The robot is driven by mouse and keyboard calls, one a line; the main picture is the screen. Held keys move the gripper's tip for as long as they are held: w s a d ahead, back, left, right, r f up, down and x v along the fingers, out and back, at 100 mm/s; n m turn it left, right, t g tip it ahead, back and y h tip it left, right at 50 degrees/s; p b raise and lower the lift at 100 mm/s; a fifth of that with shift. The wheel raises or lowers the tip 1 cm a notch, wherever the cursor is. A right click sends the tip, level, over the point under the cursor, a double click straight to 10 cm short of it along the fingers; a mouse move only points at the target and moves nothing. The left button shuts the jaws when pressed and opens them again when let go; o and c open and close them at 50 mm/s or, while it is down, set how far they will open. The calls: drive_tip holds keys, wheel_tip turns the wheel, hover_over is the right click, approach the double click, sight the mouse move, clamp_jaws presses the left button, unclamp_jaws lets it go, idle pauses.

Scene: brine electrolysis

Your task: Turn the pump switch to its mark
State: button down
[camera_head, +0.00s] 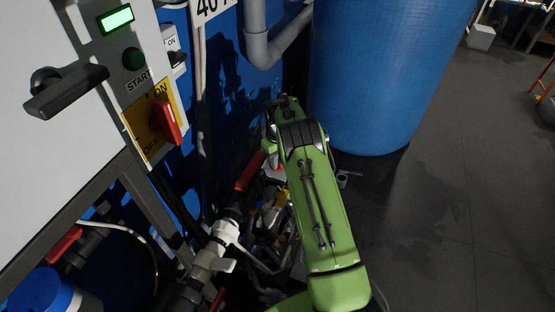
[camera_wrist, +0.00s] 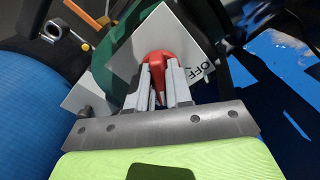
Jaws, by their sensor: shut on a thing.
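The pump switch is a red knob (camera_wrist: 156,57) on a white plate (camera_wrist: 135,50) with the letters OFF beside it, in the wrist view. My gripper (camera_wrist: 158,78) is shut on the red knob, one grey finger on each side. The mark the knob points to cannot be made out; the fingers cover part of the plate. In the head view my green arm reaches down over this spot, and the fingertips and most of the switch are hidden behind it.
A white cabinet at left carries another red switch (camera_head: 168,122) on a yellow ON/OFF panel (camera_head: 142,127) and a black handle (camera_head: 62,90). Pipes with red-handled valves (camera_head: 249,172) crowd the low left. A large blue tank (camera_head: 385,75) stands behind my arm.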

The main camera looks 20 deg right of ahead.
drive_tip(key=n, duration=0.3)
drive_tip(key=shift+n, duration=0.4)
drive_tip(key=n, duration=0.3)
drive_tip(key=shift+d+n, duration=0.1)
drive_tip(key=shift+n, duration=0.2)
drive_tip(key=n, duration=0.4)
drive_tip(key=shift+w, duration=0.15)
drive_tip(key=shift+n, duration=2)
drive_tip(key=c, duration=1.1)
unclamp_jaws()
drive_tip(key=shift+r, duration=0.15)
wheel_tip(320, 180, up, 16)
drive_tip(key=p, duration=0.5)
drive_tip(key=shift+f, duration=0.25)
